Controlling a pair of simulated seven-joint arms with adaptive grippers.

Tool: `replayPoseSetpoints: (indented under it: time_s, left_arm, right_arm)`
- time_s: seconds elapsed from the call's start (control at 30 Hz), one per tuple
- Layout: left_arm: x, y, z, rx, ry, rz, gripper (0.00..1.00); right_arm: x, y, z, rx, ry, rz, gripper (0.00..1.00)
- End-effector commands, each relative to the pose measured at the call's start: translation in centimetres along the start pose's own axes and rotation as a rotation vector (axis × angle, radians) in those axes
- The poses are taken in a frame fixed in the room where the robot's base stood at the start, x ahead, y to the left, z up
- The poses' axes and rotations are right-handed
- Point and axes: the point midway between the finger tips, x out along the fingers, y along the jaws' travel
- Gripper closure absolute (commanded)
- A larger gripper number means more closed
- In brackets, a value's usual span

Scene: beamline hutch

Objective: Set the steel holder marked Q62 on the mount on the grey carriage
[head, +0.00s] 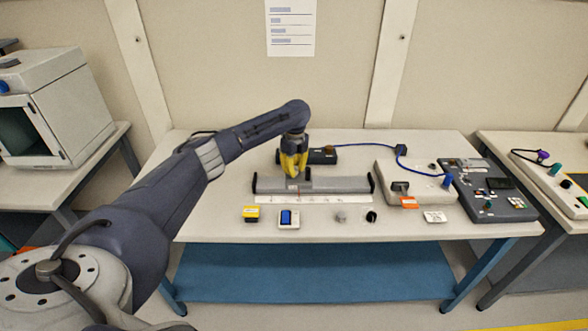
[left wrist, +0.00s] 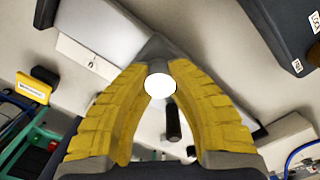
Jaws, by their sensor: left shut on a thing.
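My left gripper (head: 293,172) has yellow fingers and hangs low over the grey carriage (head: 284,185) on the rail. In the left wrist view (left wrist: 160,92) its fingers close on a round, bright white-looking thing, which I take to be the steel holder (left wrist: 160,86). No Q62 mark can be read on it. Part of the carriage (left wrist: 158,48) shows past the fingertips in that view. The mount is hidden by the fingers, and I cannot tell whether the holder touches it. My right gripper is not in view.
The rail (head: 340,185) has dark end stops. In front lie a yellow box (head: 250,213), a blue-screened device (head: 289,218), a small grey piece (head: 341,216) and a black knob (head: 371,216). A dark box (head: 322,156) stands behind. A cabled white unit (head: 418,186) and a control panel (head: 489,190) stand right.

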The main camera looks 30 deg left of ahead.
Motion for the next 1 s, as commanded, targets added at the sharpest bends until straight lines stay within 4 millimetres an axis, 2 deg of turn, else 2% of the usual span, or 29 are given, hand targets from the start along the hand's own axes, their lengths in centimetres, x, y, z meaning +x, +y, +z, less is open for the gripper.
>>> replayPoseSetpoints:
  time_s: [0.2, 0.23, 0.43, 0.77, 0.87, 1.0]
  left_arm:
    - [0.0, 0.0, 0.0, 0.000, 0.001, -0.001, 1.00]
    - [0.0, 0.0, 0.0, 0.000, 0.001, -0.001, 0.79]
    - [0.0, 0.0, 0.0, 0.000, 0.000, -0.001, 0.57]
    - [-0.4, 0.0, 0.0, 0.001, 0.000, -0.001, 0.57]
    - [-1.4, -0.1, 0.0, 0.001, 0.001, -0.002, 0.57]
    - [-3.8, -0.1, 0.0, 0.002, 0.000, -0.003, 0.57]
  right_arm:
    - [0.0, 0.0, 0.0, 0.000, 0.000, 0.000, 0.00]
    - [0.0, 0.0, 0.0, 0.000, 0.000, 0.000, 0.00]
    - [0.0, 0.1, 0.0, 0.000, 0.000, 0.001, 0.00]
    - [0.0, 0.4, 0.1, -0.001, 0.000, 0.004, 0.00]
    - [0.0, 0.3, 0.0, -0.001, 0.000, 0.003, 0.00]
    - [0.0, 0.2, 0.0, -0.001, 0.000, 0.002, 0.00]
